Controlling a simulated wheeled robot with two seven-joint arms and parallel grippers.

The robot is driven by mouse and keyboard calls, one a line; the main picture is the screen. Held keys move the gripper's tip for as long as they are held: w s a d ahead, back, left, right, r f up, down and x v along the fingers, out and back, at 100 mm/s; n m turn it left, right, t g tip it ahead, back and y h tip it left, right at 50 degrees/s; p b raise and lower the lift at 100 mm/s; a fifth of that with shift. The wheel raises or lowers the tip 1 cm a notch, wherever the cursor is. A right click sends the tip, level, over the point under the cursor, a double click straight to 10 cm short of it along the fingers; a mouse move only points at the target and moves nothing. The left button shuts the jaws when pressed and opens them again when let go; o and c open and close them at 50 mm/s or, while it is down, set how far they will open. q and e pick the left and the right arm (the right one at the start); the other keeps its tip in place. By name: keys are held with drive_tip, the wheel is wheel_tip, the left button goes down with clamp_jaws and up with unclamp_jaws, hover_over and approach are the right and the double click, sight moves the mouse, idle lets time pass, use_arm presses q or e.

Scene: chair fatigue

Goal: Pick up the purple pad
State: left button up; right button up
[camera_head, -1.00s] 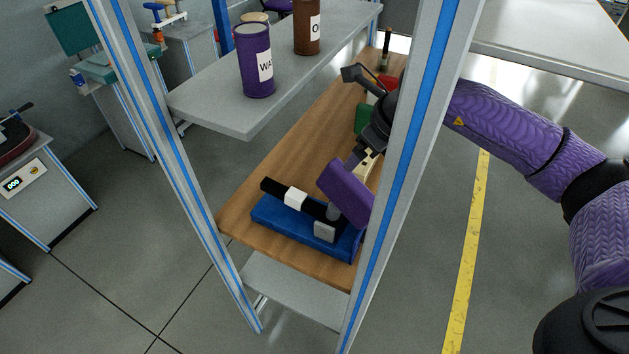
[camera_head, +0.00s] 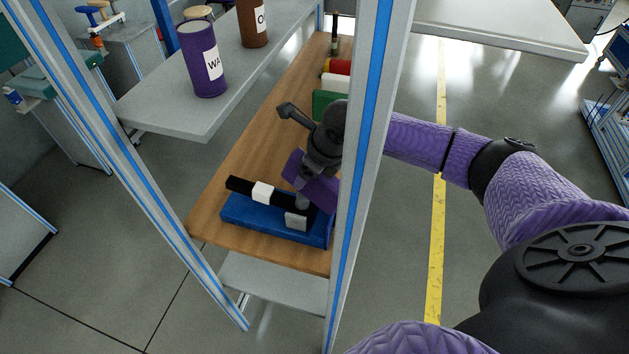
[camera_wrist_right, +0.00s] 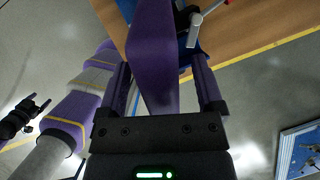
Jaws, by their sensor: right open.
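The purple pad (camera_head: 321,193) is a tilted slab above the right end of a blue base (camera_head: 262,217) on the wooden shelf. My right gripper (camera_head: 304,172) is at the pad, its dark wrist just above and partly hiding it. In the right wrist view, the pad (camera_wrist_right: 153,30) stands lengthwise between the two fingers of the open right gripper (camera_wrist_right: 162,65). A gap shows beside the right finger; the left finger is close to the pad, and contact is unclear. A dark gripper-like shape, probably my left gripper (camera_wrist_right: 24,116), shows at the left edge.
A black bar (camera_head: 240,185) with a white collar lies over the blue base. A frame post (camera_head: 362,150) stands close right of the pad. A grey upper shelf (camera_head: 150,112) carries a purple can (camera_head: 203,62) and a brown can (camera_head: 253,22). A green object (camera_head: 328,105) sits farther back.

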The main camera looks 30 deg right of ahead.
drive_tip(key=shift+f+b, duration=0.25)
drive_tip(key=shift+b, duration=0.05)
clamp_jaws()
idle(0.6)
